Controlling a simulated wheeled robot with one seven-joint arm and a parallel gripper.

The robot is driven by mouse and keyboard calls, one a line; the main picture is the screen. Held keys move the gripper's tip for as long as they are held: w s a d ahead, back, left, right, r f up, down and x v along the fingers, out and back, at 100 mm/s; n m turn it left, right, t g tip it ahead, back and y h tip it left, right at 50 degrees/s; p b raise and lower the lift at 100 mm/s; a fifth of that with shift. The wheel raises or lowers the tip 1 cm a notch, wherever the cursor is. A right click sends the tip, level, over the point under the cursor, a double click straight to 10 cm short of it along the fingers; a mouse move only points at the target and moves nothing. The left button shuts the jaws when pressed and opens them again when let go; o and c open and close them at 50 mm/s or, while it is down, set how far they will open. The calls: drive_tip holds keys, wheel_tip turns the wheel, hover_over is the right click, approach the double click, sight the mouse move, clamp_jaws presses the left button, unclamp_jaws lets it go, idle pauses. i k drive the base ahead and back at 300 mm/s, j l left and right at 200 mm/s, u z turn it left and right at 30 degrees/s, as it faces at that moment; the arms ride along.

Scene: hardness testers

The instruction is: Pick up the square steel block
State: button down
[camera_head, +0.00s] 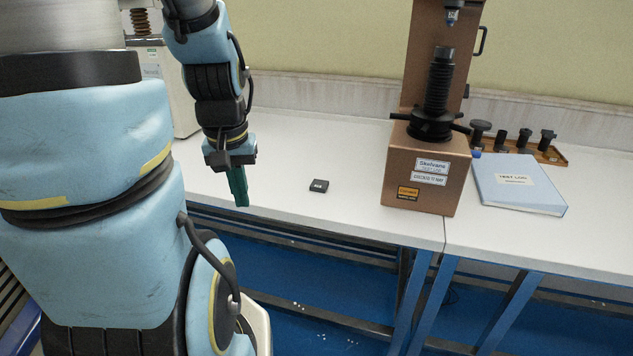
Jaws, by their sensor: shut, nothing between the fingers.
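The square steel block (319,186) is a small dark block with a light label on its front. It lies flat on the white bench top (345,150), left of the brown hardness tester. My gripper (240,203) has green fingers and points down near the bench's front edge, to the left of the block and apart from it. The fingers are together with nothing visible between them.
The brown hardness tester (427,175) stands right of the block. A blue test log binder (516,184) and a tray (550,153) with several dark fittings are farther right. Another tester (172,85) is behind my arm. The bench around the block is clear.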

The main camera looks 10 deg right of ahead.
sight(320, 186)
drive_tip(key=l+u, duration=0.15)
drive_tip(key=u, duration=0.35)
drive_tip(key=k+u, duration=0.1)
drive_tip(key=u, duration=0.4)
drive_tip(key=k+l+u, duration=0.1)
drive_tip(key=u, duration=0.4)
drive_tip(key=k+l+u, duration=0.25)
drive_tip(key=k+u, duration=0.15)
drive_tip(key=k, duration=0.15)
drive_tip(key=k+l+u, duration=0.1)
drive_tip(key=k+u, duration=0.25)
drive_tip(key=k, duration=0.6)
